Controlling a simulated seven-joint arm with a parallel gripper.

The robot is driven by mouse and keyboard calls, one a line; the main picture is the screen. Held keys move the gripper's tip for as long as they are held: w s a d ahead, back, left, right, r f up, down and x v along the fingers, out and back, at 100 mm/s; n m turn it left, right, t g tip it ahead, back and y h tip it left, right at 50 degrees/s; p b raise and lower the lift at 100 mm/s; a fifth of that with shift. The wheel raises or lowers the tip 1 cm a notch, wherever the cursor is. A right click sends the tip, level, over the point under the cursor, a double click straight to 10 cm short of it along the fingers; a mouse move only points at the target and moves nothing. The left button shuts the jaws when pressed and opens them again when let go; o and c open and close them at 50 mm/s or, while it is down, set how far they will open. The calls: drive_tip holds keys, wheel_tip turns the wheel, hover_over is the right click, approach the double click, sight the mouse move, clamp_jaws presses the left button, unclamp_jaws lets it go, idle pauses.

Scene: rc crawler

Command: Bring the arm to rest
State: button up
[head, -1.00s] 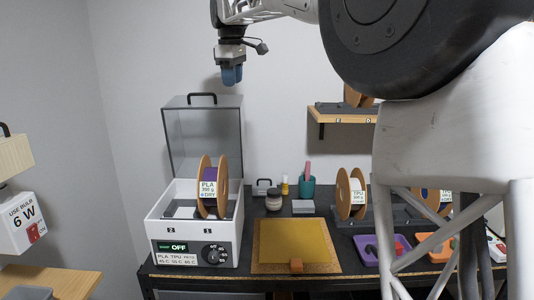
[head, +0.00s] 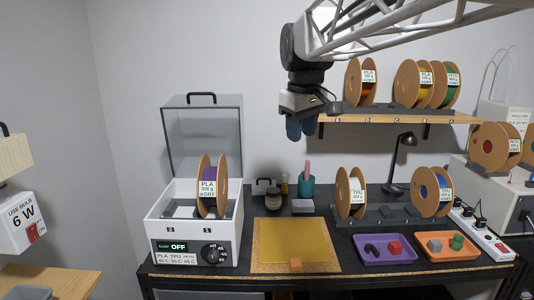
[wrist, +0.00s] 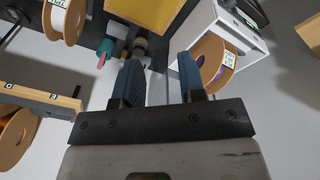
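My gripper (head: 302,131) hangs in the air in front of the back wall, above the middle of the workbench. Its two blue fingers point down and stand apart in the wrist view (wrist: 160,82), with nothing between them. The white filament dryer (head: 194,250) stands at the bench's left with its clear lid (head: 203,140) raised. A PLA spool (head: 209,188) with purple filament sits upright in it, and its display reads OFF. The spool also shows at the right of the wrist view (wrist: 208,62).
A wall shelf (head: 400,118) holding several spools is right of my gripper. Two spools stand on a dark rack (head: 390,215) below. A yellow plate (head: 294,240), purple tray (head: 371,257) and orange tray (head: 420,254) lie in front. A teal cup (head: 306,187) stands below my gripper.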

drive_tip(key=s+d+f+m, duration=0.2)
drive_tip(key=s+d+f, duration=0.1)
drive_tip(key=s+f, duration=0.4)
drive_tip(key=s+d+f+m, duration=0.3)
drive_tip(key=s+f, duration=0.5)
drive_tip(key=s, duration=0.4)
drive_tip(key=s+d+f+m, duration=0.2)
drive_tip(key=s+d+f, duration=0.2)
drive_tip(key=s+f, duration=0.4)
drive_tip(key=shift+s+d+m+t, duration=0.3)
drive_tip(key=shift+s+d+m, duration=0.1)
drive_tip(key=shift+s, duration=0.65)
